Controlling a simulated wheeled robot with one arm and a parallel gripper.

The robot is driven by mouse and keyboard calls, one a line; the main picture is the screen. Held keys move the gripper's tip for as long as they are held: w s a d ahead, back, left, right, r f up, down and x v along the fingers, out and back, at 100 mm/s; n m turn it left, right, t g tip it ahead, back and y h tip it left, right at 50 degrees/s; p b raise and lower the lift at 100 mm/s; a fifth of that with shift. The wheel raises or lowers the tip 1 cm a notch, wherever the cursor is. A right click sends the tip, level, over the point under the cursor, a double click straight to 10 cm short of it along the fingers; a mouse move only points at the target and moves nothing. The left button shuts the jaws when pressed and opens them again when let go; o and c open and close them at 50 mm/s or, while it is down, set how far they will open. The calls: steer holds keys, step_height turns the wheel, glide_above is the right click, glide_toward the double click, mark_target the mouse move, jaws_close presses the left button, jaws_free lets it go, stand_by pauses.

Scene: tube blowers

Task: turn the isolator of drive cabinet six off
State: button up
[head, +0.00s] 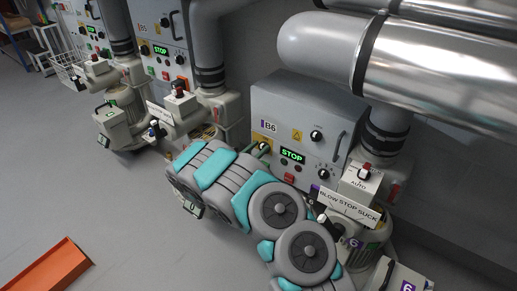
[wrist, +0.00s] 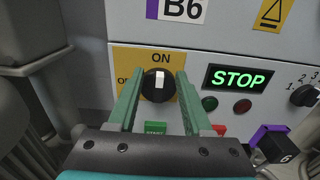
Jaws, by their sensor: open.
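Drive cabinet six is the grey box marked B6 (head: 275,105) in the head view; its front also fills the wrist view (wrist: 120,22). Its isolator is a round black knob (wrist: 158,86) with a white pointer on a yellow plate (wrist: 124,56). The pointer stands upright, toward ON; the label at the left is partly covered. My gripper (wrist: 157,76) is open, its two green fingers on either side of the knob. I cannot tell whether they touch it. In the head view my arm hides most of the isolator.
A green STOP display (wrist: 238,78) sits right of the isolator, with green (wrist: 209,103) and red (wrist: 243,106) lamps below it. A blower with a BLOW STOP SUCK sign (head: 348,206) stands right of my arm. Cabinet B5 (head: 150,25) is farther left. An orange tray (head: 48,280) lies on open floor.

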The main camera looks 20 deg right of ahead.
jaws_close()
stand_by(0.4)
